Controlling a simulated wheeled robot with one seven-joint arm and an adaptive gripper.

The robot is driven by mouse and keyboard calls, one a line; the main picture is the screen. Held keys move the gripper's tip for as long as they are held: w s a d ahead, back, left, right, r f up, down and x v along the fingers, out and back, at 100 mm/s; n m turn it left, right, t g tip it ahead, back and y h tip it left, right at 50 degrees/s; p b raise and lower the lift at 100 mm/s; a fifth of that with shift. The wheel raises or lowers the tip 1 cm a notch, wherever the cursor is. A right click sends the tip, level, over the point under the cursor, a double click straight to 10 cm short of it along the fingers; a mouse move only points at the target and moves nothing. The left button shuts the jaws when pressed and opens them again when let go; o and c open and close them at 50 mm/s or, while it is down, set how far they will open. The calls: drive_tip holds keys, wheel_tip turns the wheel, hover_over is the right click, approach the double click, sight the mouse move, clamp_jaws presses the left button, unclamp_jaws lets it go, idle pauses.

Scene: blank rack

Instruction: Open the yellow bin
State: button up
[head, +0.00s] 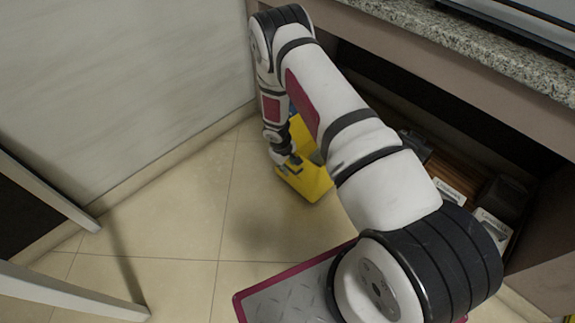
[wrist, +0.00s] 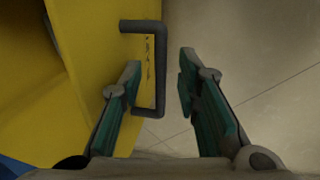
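The yellow bin (head: 312,180) stands on the floor beside the counter, partly hidden behind my arm in the head view. In the wrist view its yellow face (wrist: 95,35) fills the left side, with a dark bracket-shaped handle (wrist: 158,70) sticking out from it. My gripper (wrist: 158,82) is open, with one finger on each side of the handle's outer bar. The left finger lies between the yellow face and the bar, and the right finger is clear of it on the right. My gripper also shows in the head view (head: 290,165), low at the bin.
A granite-topped counter (head: 480,45) runs along the right, with an open space beneath holding dark boxes and labelled items (head: 450,190). A pale wall (head: 120,80) is at the left. The tiled floor (head: 180,210) left of the bin is clear.

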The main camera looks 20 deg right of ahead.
wheel_tip(320, 180, up, 12)
drive_tip(key=a, duration=0.2)
drive_tip(key=shift+s, duration=0.4)
drive_tip(key=shift+a+f, duration=0.1)
drive_tip(key=s+r+m, duration=0.1)
drive_tip(key=s+r, duration=0.2)
drive_tip(key=r, duration=0.7)
drive_tip(key=s+d+r+m+h, duration=0.1)
drive_tip(key=s+r, duration=0.2)
drive_tip(key=r, duration=0.8)
drive_tip(key=s+r+m, duration=0.1)
drive_tip(key=s+r, duration=0.2)
drive_tip(key=r, duration=0.7)
drive_tip(key=s+a+r+m, duration=0.1)
drive_tip(key=s+a+r, duration=0.1)
drive_tip(key=s+r, duration=0.95)
drive_tip(key=s+a+r+y, duration=0.1)
drive_tip(key=s+a+y, duration=0.25)
drive_tip(key=s, duration=1.55)
wheel_tip(320, 180, up, 35)
drive_tip(key=t+p, duration=0.3)
drive_tip(key=p, duration=2.9)
drive_tip(key=shift+s+f+p, duration=0.15)
drive_tip(key=shift+s+p, duration=0.15)
drive_tip(key=shift+p, duration=0.1)
